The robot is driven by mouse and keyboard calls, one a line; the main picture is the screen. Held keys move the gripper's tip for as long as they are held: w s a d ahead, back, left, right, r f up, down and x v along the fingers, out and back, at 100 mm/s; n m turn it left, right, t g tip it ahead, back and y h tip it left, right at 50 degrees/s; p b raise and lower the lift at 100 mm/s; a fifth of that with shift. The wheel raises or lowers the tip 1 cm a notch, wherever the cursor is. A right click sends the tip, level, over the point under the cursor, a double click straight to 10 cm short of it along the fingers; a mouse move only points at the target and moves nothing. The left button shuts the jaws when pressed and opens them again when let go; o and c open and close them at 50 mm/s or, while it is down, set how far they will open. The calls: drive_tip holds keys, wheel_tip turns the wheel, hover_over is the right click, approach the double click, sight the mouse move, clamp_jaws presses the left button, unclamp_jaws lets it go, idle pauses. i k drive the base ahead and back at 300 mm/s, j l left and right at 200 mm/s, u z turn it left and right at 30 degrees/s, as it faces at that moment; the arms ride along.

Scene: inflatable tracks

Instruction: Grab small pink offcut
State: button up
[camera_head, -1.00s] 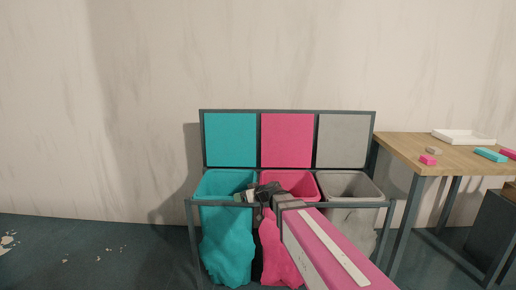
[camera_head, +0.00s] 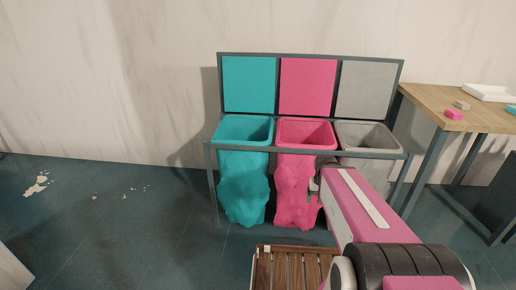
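A small pink offcut (camera_head: 454,115) lies near the front left edge of the wooden table (camera_head: 432,101) at the right. A small grey-brown offcut (camera_head: 462,105) lies just behind it. My arm, pink with a white stripe, reaches forward toward the bins from the lower right. My gripper is hidden at the far end of the arm, near the pink and grey bins, well left of the table. I cannot see its fingers or whether it holds anything.
A rack holds a teal bin (camera_head: 243,180), a pink bin (camera_head: 296,185) and a grey bin (camera_head: 366,138) with matching panels behind. A slatted wooden crate (camera_head: 285,268) stands on the floor in front. A white tray (camera_head: 486,92) lies on the table. The floor at left is mostly open.

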sight(453, 114)
drive_tip(key=z, duration=1.4)
drive_tip(key=i+j, duration=0.05)
